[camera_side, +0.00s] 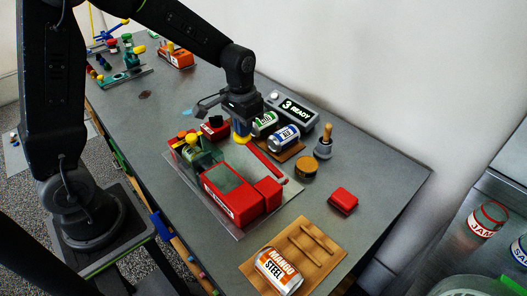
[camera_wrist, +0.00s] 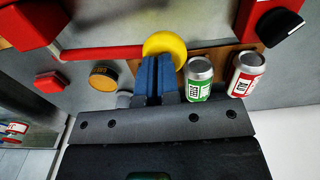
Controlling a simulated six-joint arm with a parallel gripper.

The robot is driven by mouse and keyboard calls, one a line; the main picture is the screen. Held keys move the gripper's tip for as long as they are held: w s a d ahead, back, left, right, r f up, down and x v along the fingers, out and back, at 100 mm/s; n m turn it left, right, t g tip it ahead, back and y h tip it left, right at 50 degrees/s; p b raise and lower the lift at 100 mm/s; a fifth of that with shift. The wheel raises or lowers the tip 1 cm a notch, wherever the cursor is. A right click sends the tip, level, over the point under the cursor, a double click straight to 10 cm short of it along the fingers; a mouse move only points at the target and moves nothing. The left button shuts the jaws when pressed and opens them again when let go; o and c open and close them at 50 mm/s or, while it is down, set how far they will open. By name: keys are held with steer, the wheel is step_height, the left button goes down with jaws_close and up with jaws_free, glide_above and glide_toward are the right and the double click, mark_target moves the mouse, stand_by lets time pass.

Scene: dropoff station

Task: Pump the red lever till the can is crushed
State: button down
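The red lever is a long red bar (camera_side: 268,165) along the back side of the red crusher (camera_side: 232,195), with a yellow knob (camera_side: 243,140) at its end. My gripper (camera_side: 240,128) is over that knob, its blue fingers pointing down. In the wrist view the fingers (camera_wrist: 156,68) are together with only a thin gap, and their tips overlap the yellow knob (camera_wrist: 165,46). The knob is wider than the gap and lies beyond the tips; I cannot tell whether they touch. The red bar (camera_wrist: 100,52) runs left from it. I cannot make out a can inside the crusher.
A green can (camera_side: 263,123) and a blue can (camera_side: 285,136) are near a display (camera_side: 292,107) reading "3 READY". A bell-shaped tool (camera_side: 324,142), a round brown tin (camera_side: 306,169) and a red block (camera_side: 343,201) stand right.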

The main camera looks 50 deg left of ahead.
mark_target(243, 144)
steer(key=shift+s+f, duration=0.1)
steer(key=shift+f, duration=0.15)
steer(key=shift+a+f, duration=0.1)
steer(key=shift+f, duration=1.2)
steer(key=shift+s, duration=0.1)
steer(key=shift+f, duration=1.2)
steer(key=shift+d+r, duration=0.15)
steer(key=shift+r, duration=1.3)
steer(key=shift+d+r, duration=0.15)
steer(key=shift+r, duration=1.25)
steer(key=shift+d+r, duration=0.15)
steer(key=shift+r, duration=1.3)
steer(key=shift+f, duration=0.15)
